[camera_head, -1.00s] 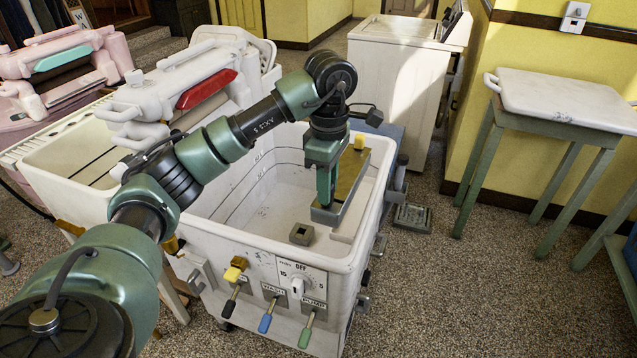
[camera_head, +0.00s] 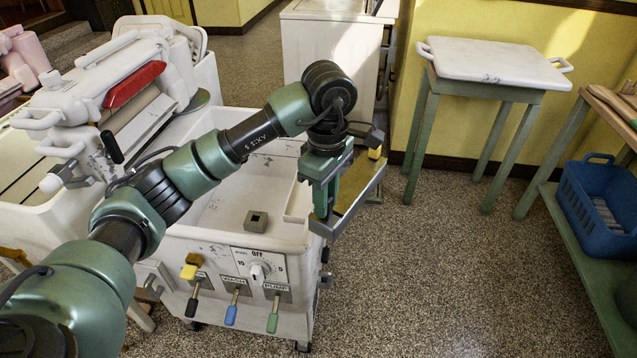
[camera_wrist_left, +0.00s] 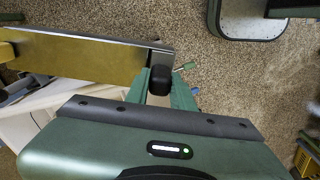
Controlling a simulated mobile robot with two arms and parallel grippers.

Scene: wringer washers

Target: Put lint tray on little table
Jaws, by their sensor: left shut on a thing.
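The lint tray is a shallow grey tray with a golden floor and a yellow tab (camera_head: 362,188). My left gripper (camera_head: 322,208) is shut on its near edge and holds it tilted, in the air just past the right rim of the white washer tub. In the left wrist view, the lint tray (camera_wrist_left: 80,62) reaches out to the left from the dark fingertip (camera_wrist_left: 160,80). The little table (camera_head: 492,62) stands at the upper right, with green legs and a white top with end handles. Its top is clear. My right gripper is out of view.
The white washer tub (camera_head: 235,235), with a grey square block (camera_head: 256,220) inside, is below my left arm. A white cabinet (camera_head: 330,55) stands behind. A green shelf with a blue basket (camera_head: 600,205) is at right. Speckled floor lies open between tub and table.

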